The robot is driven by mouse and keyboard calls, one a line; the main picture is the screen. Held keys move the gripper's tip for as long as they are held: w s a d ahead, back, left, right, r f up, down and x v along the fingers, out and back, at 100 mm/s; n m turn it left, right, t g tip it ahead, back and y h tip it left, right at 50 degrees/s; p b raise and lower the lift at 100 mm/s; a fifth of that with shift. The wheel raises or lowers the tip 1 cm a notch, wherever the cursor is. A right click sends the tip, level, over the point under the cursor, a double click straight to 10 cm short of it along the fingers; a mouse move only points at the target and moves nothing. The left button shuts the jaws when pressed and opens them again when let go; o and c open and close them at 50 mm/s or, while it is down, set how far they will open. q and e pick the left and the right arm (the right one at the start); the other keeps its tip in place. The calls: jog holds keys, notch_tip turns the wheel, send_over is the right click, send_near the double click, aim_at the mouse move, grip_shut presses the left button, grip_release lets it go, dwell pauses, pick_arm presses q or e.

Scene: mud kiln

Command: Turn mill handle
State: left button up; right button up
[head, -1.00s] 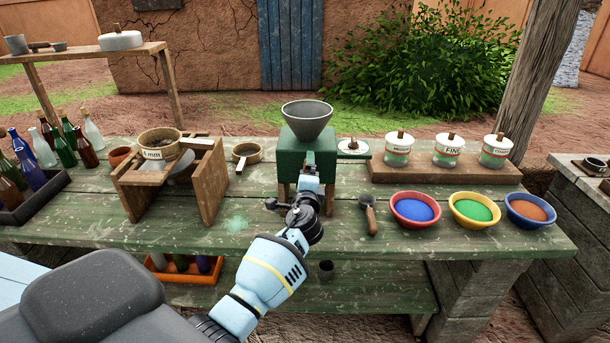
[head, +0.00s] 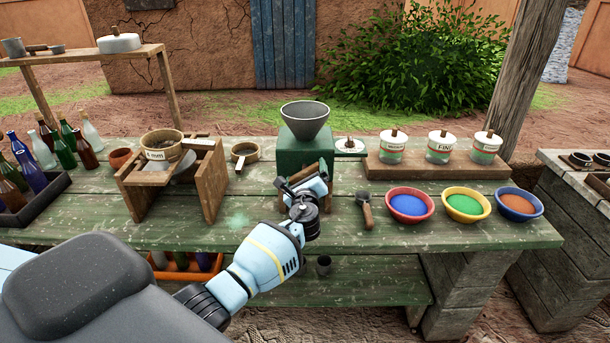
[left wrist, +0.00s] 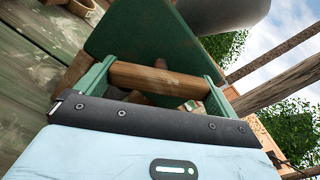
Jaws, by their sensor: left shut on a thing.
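The mill is a green box (head: 304,150) with a grey funnel hopper (head: 306,117) on top, standing on the green plank table. Its handle is a brown wooden bar (head: 308,170) at the front of the box. My left gripper (head: 303,182) is at the mill's front, shut on this handle. In the left wrist view the wooden handle (left wrist: 160,82) lies crosswise between the fingers, with the green mill body (left wrist: 150,35) behind it. My fingers and wrist partly hide the handle and the mill's lower front in the head view. My right gripper is not in view.
A wooden sieve stand (head: 205,180) is left of the mill. A scoop (head: 365,208) and red (head: 410,217), yellow (head: 466,218) and blue (head: 518,218) bowls are on the right. Lidded jars stand on a board (head: 435,166) behind. Bottles fill a tray (head: 45,200) at far left.

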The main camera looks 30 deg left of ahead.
pick_arm(q)
jog(key=shift+a+r+m, duration=0.15)
jog(key=shift+r+m, duration=0.05)
jog(key=shift+m, duration=0.2)
jog(key=o, duration=0.6)
jog(key=shift+f, duration=0.1)
jog(key=shift+v, duration=3.9)
